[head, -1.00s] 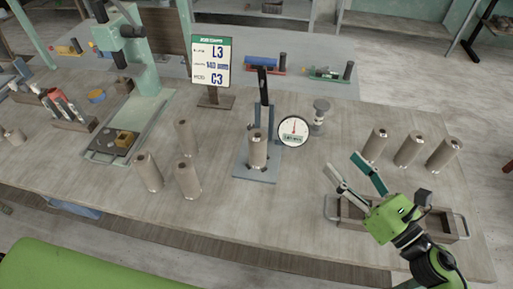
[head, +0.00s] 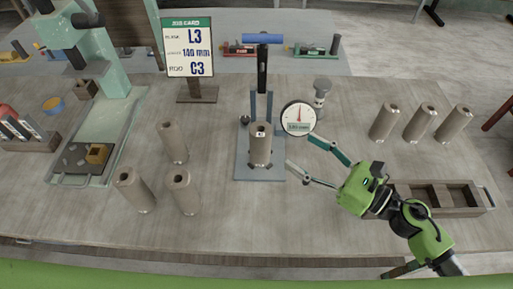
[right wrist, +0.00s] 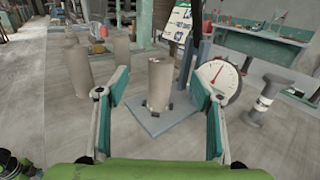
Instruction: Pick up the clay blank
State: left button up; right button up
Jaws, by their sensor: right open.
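A grey-brown clay blank (head: 260,150), a hollow cylinder, stands upright on the blue-grey base of a gauge stand (head: 243,168) in the middle of the table. It also shows in the right wrist view (right wrist: 159,85), between the open fingers and beyond their tips. My right gripper (head: 299,152) is open and empty, just right of this blank, its fingers pointing at it and apart from it. Three similar cylinders (head: 174,143) stand to the left, and three more (head: 420,123) stand at the right. My left gripper is not in view.
A round dial gauge (head: 298,118) is close behind my right gripper's fingers, with a small grey post (head: 321,92) behind it. A card sign (head: 188,48) reads L3, 140 mm, C3. A compartmented wooden tray (head: 478,197) lies at right. A green press (head: 108,65) stands left.

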aim_at(269, 137)
jog(key=w+a+f, duration=0.1)
jog(key=a, duration=0.1)
jog(key=w+a+f+p, duration=0.1)
jog(key=w+a, duration=0.1)
jog(key=w+a+f, duration=0.1)
jog(key=w+a, duration=0.1)
jog(key=a, duration=0.1)
jog(key=shift+w, duration=0.25)
jog(key=shift+w+a+r+p, duration=0.1)
jog(key=shift+w+a+p, duration=0.35)
jog(key=shift+p, duration=0.2)
jog(key=p+x, duration=0.1)
jog(key=x, duration=0.2)
jog(key=shift+w, duration=0.2)
jog(key=shift+w+a+f+p, duration=0.25)
jog(key=shift+a+p, duration=0.05)
jog(key=shift+a, duration=0.05)
jog(key=c, duration=1.7)
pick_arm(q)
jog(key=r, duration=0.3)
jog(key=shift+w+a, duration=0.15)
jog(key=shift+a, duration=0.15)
pick_arm(e)
jog(key=shift+r, duration=0.1)
grip_shut()
